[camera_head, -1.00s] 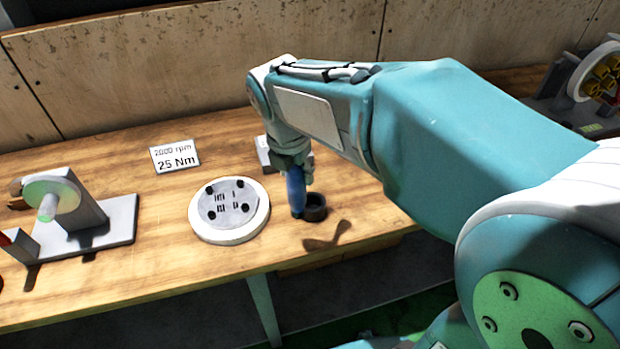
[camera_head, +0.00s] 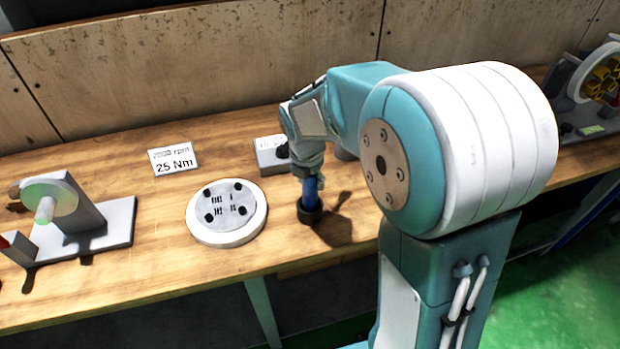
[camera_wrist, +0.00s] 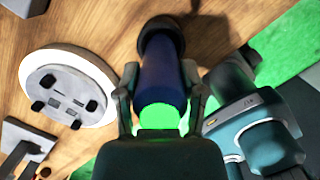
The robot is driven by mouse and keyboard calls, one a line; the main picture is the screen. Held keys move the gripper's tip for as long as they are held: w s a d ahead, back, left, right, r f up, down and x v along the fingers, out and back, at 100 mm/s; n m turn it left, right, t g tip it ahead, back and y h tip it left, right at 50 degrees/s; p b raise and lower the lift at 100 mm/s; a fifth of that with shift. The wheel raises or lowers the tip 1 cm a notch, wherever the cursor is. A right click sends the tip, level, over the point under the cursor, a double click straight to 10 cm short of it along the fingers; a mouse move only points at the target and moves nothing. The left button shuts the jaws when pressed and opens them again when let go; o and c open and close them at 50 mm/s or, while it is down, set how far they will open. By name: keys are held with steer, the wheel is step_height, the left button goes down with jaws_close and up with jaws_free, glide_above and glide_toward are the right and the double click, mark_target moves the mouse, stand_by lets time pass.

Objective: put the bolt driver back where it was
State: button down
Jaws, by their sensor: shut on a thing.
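The bolt driver (camera_head: 310,193) is a blue cylinder standing near the front of the wooden bench. Its lower end is at the dark round holder (camera_head: 309,212) and appears to be inside it. My gripper (camera_head: 310,172) is shut on the driver's upper part from above. In the wrist view the blue driver (camera_wrist: 165,85) lies between my two fingers (camera_wrist: 163,100), and its far end meets the black holder (camera_wrist: 160,38). How deep it sits is hidden.
A round white plate with several black bolts (camera_head: 227,212) lies just left of the holder. A sign reading 25 Nm (camera_head: 173,159) and a grey box (camera_head: 270,156) stand behind. A grey fixture (camera_head: 85,225) is at left. The bench's front edge is close.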

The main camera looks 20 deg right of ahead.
steer(key=shift+d+r, duration=0.1)
steer(key=shift+d, duration=0.05)
steer(key=shift+c, duration=1.5)
jaws_free()
steer(key=shift+o, duration=0.5)
steer(key=shift+a, duration=0.35)
steer(key=shift+d, duration=0.15)
